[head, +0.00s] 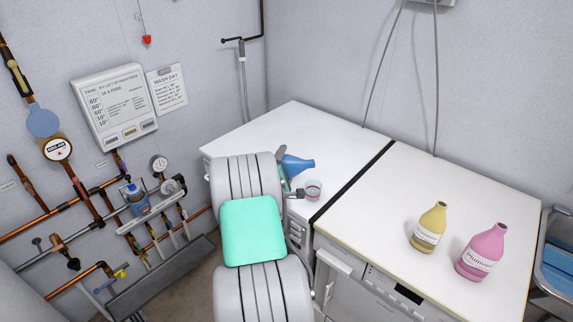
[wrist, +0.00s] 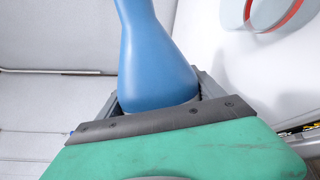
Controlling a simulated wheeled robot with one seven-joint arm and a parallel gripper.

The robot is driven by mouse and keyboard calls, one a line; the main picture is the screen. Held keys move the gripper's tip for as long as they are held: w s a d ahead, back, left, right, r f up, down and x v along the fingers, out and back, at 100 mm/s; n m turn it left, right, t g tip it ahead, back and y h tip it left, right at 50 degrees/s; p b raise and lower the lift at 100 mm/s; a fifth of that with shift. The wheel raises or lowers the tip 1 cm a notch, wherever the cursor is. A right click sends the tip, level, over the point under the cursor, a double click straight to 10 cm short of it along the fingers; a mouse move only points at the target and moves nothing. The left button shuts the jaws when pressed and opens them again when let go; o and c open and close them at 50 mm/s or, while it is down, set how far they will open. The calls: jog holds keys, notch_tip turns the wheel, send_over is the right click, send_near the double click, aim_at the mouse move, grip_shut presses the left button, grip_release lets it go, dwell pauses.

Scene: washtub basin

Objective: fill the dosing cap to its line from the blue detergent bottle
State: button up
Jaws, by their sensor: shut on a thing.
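The blue detergent bottle (head: 298,165) is tipped well over in the head view, its neck pointing right. My gripper (wrist: 158,95) is shut on its body, which also fills the middle of the wrist view (wrist: 153,55). The dosing cap (head: 313,188) is a small clear cup with a red line, standing on the white worktop just right of my gripper. In the wrist view the cap (wrist: 278,12) is cut off at the top right. The bottle's mouth is out of the wrist view. I cannot tell whether liquid flows or how full the cap is.
A yellow bottle (head: 428,228) and a pink bottle (head: 482,252) stand on the right-hand white machine top (head: 400,185). A dark gap (head: 352,181) divides the two tops. A blue basin (head: 560,255) is at the far right. Pipes and gauges line the left wall.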

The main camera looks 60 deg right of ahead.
jog(key=shift+w+r+m, duration=0.1)
jog(key=shift+r+m, duration=0.9)
jog(key=shift+r, duration=0.15)
dwell(1.6)
